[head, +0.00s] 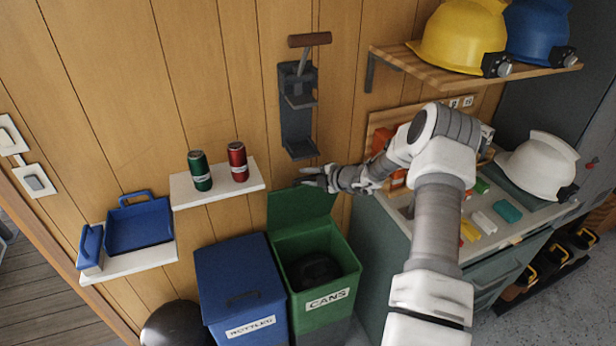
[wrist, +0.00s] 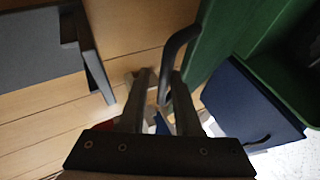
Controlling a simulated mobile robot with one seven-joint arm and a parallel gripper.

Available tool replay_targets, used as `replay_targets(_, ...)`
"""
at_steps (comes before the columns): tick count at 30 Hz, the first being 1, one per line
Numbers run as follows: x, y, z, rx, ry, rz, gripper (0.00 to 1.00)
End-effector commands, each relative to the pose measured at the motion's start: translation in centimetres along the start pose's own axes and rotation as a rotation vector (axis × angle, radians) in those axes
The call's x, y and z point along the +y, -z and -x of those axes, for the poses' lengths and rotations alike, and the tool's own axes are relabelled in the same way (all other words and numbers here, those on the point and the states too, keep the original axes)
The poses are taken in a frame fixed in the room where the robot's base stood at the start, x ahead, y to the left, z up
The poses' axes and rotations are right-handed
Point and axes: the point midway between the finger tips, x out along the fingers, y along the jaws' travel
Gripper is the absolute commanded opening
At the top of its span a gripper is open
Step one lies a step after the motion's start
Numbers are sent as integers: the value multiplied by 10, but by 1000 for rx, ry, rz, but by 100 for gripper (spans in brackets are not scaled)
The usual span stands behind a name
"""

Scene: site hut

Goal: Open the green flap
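The green flap (head: 300,205) stands raised at the back of the green CANS bin (head: 328,290), and the bin's mouth is open with something black inside. In the wrist view the green flap (wrist: 206,42) carries a dark bar handle (wrist: 180,48). My gripper (head: 312,177) is at the flap's upper edge in the head view. In the wrist view my gripper (wrist: 160,80) has its two fingers apart, with the lower end of the handle between or just behind them. I cannot tell whether they touch it.
A blue BOTTLES bin (head: 240,285) stands left of the green one, its lid shut. A wall-mounted can crusher (head: 297,105) is above. A shelf (head: 218,188) holds a green can (head: 200,171) and a red can (head: 238,162). A cluttered workbench (head: 385,240) is at right.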

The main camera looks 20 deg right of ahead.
Motion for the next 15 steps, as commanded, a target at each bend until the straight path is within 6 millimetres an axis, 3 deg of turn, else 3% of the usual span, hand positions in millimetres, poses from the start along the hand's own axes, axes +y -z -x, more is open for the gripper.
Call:
replay_targets(8, -7, -2, 12, -4, 11, -4, 44)
replay_targets(15, -4, -2, 62, -5, 6, -2, 44)
